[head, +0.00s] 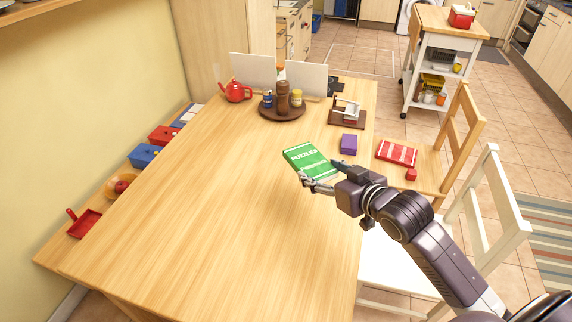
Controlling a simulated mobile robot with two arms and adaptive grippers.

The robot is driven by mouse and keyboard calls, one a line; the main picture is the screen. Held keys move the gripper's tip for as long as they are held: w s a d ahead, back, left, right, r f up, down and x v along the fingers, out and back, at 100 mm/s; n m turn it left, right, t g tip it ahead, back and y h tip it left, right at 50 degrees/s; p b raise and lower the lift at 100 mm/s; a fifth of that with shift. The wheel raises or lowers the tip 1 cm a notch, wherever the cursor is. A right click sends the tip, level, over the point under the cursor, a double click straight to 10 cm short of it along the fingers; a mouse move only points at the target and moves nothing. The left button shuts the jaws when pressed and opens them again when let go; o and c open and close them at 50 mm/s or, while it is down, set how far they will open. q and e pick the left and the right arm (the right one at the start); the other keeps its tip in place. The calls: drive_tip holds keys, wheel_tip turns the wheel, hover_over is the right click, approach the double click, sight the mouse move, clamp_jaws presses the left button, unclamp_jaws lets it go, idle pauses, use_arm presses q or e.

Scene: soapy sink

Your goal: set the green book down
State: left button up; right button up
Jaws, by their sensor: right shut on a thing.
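The green book (308,160), with "PUZZLES" on its cover, is over the wooden table (210,220), right of the middle. My right gripper (318,178) is shut on the book's near edge. I cannot tell whether the book touches the tabletop or is held a little above it. The finger parts on the far side are partly hidden by the book and the gripper body. My left gripper is not in view.
A purple box (349,144) lies near the table's right edge. A brown tray (268,112) with pepper mill and jars, a red teapot (236,91) and a napkin holder (346,112) stand farther back. Chairs (470,125) stand at the right. The table's left and front are clear.

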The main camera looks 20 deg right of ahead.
hover_over(316, 226)
wheel_tip(316, 226, down, 14)
drive_tip(key=shift+w+f+b, duration=0.1)
drive_tip(key=shift+b, duration=0.3)
wheel_tip(316, 226, down, 5)
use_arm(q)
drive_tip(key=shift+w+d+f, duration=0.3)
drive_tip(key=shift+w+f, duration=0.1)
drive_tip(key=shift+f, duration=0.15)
use_arm(e)
drive_tip(key=o, duration=1.2)
drive_tip(key=shift+f, duration=0.1)
drive_tip(key=shift+o, duration=0.2)
drive_tip(key=v, duration=1.2)
